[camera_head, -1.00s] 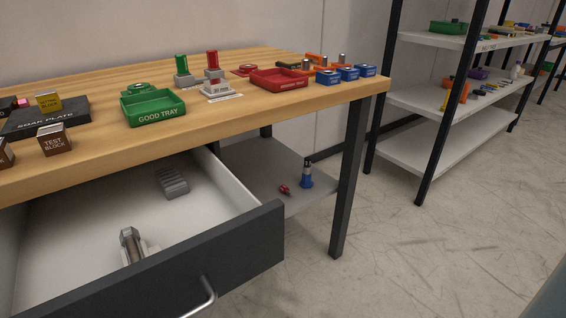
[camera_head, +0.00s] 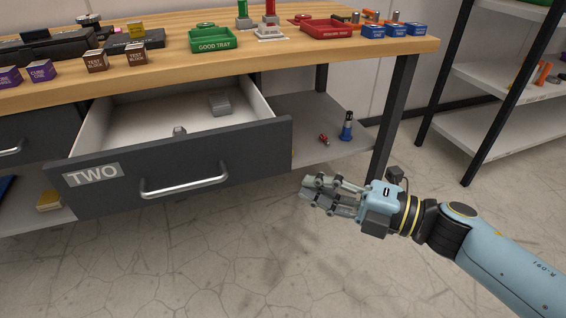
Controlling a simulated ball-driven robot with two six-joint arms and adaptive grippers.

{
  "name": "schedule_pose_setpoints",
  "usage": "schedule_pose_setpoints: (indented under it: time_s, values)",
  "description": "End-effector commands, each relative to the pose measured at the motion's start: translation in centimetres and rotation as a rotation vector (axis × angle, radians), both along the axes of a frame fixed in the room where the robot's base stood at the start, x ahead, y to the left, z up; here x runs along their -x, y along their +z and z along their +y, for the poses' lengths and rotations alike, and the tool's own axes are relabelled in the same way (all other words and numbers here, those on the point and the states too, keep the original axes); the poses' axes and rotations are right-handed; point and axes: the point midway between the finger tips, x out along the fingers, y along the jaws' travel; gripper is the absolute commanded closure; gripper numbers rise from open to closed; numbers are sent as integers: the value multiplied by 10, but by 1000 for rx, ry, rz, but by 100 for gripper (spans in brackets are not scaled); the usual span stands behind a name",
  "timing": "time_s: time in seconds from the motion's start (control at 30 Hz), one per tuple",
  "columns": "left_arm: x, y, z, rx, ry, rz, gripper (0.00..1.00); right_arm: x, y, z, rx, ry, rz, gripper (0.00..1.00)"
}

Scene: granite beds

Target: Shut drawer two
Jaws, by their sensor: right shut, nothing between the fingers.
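Drawer two (camera_head: 110,194) hangs open under the wooden bench, with its dark front, a "TWO" label (camera_head: 93,174) and a silver bar handle (camera_head: 186,187) facing me. Inside its white interior (camera_head: 150,113) lie a grey block (camera_head: 219,104) and a metal piece mostly hidden by the front panel. My right gripper (camera_head: 304,188) is shut and empty. In the picture it is to the right of the drawer front and a little below its right end, apart from it. My left gripper is not in view.
The bench top (camera_head: 165,60) holds a green tray (camera_head: 212,40), a red tray (camera_head: 327,28) and several blocks. A bench leg (camera_head: 394,115) stands behind my right arm. A lower shelf (camera_head: 310,118) holds a blue bottle-like item (camera_head: 347,126). The floor in front is clear.

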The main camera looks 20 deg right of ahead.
Motion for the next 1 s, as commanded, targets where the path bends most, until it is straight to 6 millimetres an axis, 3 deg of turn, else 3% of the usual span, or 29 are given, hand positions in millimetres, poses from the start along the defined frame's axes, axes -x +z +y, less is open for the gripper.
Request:
schedule_pose_setpoints:
  time_s: [0.27,0.5,1.0]
  values:
    - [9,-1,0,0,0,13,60,-43,1,43,-6,-2,-1,100]
    - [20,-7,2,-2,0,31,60,-74,-1,41,-3,-1,1,100]
    - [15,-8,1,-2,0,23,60,-82,0,41,-2,-2,2,100]
